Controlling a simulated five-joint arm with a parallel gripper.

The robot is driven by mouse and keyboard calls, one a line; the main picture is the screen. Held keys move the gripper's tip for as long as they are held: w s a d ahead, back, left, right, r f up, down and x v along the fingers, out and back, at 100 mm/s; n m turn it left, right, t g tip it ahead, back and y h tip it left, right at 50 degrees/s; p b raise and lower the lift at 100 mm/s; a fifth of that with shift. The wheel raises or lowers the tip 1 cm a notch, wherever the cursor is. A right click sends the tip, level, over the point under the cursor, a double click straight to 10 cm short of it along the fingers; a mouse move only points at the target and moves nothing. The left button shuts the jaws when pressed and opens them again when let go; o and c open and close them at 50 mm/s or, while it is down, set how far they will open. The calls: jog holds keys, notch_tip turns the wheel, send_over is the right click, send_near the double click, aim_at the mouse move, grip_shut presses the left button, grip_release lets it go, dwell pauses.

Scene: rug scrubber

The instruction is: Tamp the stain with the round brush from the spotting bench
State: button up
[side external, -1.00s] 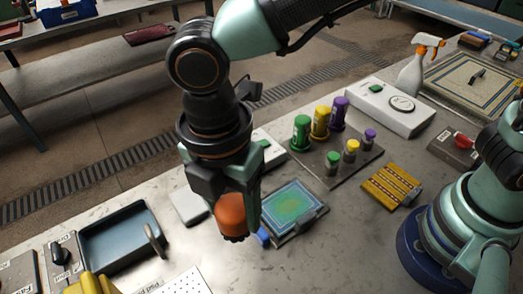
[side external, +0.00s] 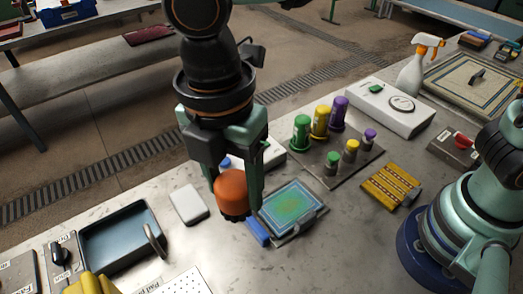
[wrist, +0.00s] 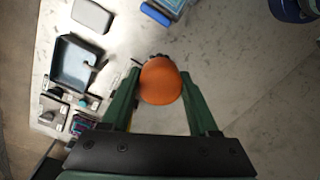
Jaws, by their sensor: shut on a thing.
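My gripper (side external: 234,203) is shut on the orange round brush (side external: 231,187), with a finger on each side of its rounded body. Its dark bristle end points down in the side view. In the wrist view, the brush (wrist: 161,82) sits between the green fingers (wrist: 160,95). The small blue-bordered rug (side external: 312,190) lies on the bench to the right of the brush, with a green stain (side external: 288,210) in its middle. The brush is apart from the stain. The rug's edge (wrist: 172,7) shows at the top of the wrist view.
A blue block (side external: 257,231) sits at the rug's left corner. A white pad (side external: 188,204) and a dark tray (side external: 120,240) lie to the left. A rack (side external: 310,172) with several coloured bottles stands behind the rug, and a yellow striped piece (side external: 391,186) lies to its right.

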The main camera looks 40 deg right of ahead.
jog(key=shift+w+d+f, duration=0.65)
jog(key=shift+d+f, duration=1.7)
jog(key=shift+f, duration=0.3)
jog(key=shift+w+d+f, duration=0.6)
jog(key=shift+d+f, duration=1.8)
jog(key=shift+f, duration=0.3)
jog(key=shift+w+d+f, duration=0.65)
jog(key=shift+d+f, duration=1.7)
jog(key=shift+f, duration=0.3)
jog(key=shift+f, duration=0.6)
jog(key=shift+r, duration=0.6)
jog(key=shift+f, duration=0.55)
jog(key=shift+r, duration=0.5)
jog(key=shift+f, duration=0.6)
